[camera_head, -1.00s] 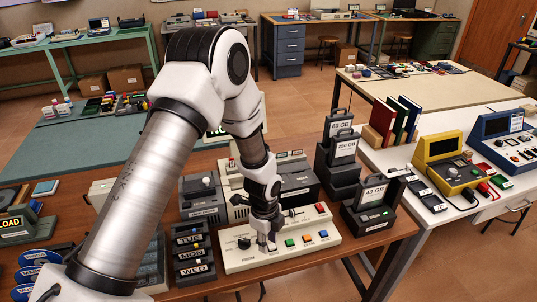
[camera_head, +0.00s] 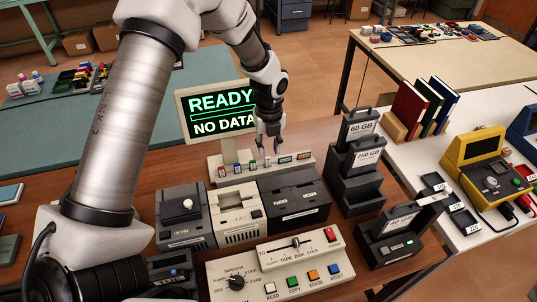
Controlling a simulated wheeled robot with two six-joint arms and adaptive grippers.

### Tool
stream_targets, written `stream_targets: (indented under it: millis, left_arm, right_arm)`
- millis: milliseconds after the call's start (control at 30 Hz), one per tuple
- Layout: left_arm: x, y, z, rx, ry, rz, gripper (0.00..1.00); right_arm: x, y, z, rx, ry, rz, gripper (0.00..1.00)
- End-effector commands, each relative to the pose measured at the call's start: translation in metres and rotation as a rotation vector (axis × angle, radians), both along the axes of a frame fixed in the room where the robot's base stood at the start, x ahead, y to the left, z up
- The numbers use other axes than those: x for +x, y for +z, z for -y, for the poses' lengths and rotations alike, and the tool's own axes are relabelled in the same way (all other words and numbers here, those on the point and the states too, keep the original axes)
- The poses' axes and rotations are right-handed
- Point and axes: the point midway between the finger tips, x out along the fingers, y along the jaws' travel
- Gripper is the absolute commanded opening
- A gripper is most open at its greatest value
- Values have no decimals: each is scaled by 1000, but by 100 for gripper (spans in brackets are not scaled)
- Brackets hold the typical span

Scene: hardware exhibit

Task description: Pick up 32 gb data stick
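Several small data sticks stand in a pale rack below the screen; among them are a red-topped one (camera_head: 221,171), a green-topped one (camera_head: 237,168) and a blue one (camera_head: 252,165). Their size labels are too small to read, so I cannot tell which is the 32 GB stick. My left gripper (camera_head: 268,151) points down over the rack (camera_head: 214,180), right of the blue stick. Its two fingers look apart, with nothing visible held between them. Whether a fingertip touches a stick is unclear. My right gripper is not in view.
A screen (camera_head: 190,121) reading "READY NO DATA" stands behind the rack. Grey and beige drive units (camera_head: 239,213) stand in front, with a control panel (camera_head: 225,268) nearer. Dark drives marked 60 GB (camera_head: 360,127) and 250 GB (camera_head: 368,157) stand to the right.

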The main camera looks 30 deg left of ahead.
Motion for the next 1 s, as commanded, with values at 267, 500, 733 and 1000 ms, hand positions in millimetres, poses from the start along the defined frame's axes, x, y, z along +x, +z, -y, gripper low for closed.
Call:
stream_targets:
  millis: [267,500,733,1000]
  left_arm:
    - [-1,-44,-2,1,1,-2,32]
    - [0,-50,-1,0,1,1,32]
    - [-1,-50,-1,0,2,1,5]
    - [0,-49,-1,0,2,1,5]
  right_arm:
    - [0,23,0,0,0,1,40]
    - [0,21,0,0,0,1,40]
    - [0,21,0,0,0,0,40]
    - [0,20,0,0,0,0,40]
